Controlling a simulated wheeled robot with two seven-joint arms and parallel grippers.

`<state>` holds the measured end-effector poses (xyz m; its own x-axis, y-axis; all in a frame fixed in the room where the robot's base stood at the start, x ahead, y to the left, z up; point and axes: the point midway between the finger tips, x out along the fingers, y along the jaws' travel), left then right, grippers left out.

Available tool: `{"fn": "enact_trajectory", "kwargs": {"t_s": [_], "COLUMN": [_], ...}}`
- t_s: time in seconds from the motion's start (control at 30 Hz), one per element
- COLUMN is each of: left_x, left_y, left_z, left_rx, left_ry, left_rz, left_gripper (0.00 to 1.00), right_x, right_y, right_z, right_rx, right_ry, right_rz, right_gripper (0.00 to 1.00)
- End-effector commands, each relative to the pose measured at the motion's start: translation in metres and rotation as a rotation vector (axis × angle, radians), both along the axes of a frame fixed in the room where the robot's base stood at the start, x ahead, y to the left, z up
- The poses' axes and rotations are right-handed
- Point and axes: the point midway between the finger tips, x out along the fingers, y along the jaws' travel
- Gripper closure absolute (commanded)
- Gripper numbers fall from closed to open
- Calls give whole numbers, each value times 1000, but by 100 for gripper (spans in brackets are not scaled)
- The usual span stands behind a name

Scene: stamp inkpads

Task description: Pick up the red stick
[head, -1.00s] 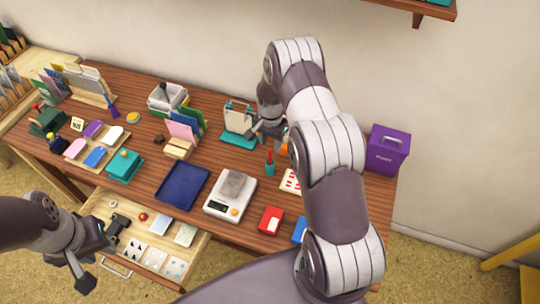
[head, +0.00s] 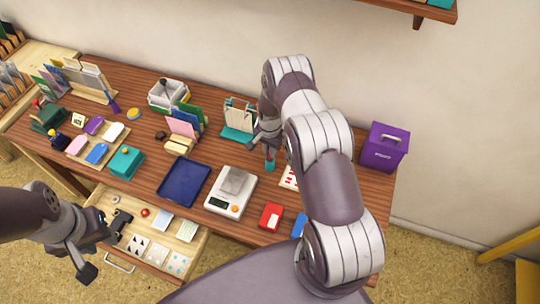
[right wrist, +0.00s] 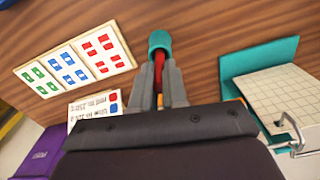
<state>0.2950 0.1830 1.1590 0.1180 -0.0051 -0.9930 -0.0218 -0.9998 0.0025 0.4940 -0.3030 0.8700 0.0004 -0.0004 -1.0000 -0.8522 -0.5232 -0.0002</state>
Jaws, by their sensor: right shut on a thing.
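The red stick (right wrist: 160,68) stands in a small teal cup (right wrist: 157,42) in the right wrist view. Its upper part runs between the fingers of my right gripper (right wrist: 159,85), which is shut on it. In the head view the teal cup (head: 270,164) stands on the table, with my right gripper (head: 264,142) right above it. Most of the stick is hidden there by the gripper. My left gripper (head: 97,254) is open and empty near the front edge of the open drawer.
A white scale (head: 222,204), a blue tray (head: 168,192) and a teal stand (head: 236,134) are near the cup. A card with coloured marks (right wrist: 80,65) lies beside it. A purple box (head: 385,148) stands at the right. The open drawer (head: 190,264) juts out in front.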

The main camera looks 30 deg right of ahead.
Motion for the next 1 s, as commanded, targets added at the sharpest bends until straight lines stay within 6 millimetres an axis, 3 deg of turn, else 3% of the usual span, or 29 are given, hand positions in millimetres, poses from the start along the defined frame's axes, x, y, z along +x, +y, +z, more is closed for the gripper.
{"fn": "enact_trajectory", "kwargs": {"t_s": [0.27,0.7,1.0], "left_x": [0,0,0], "left_y": [0,0,0], "left_z": [-6,-29,-28], "left_rx": [0,0,0], "left_ry": [0,0,0], "left_rz": [0,0,0], "left_gripper": [65,65,65], "right_x": [1,1,0], "right_y": [0,0,0], "right_z": [15,91,101], "right_rx": [-1,-1,0], "right_ry": [-4,-3,0], "right_rz": [0,0,0], "right_gripper": [100,100,100]}}
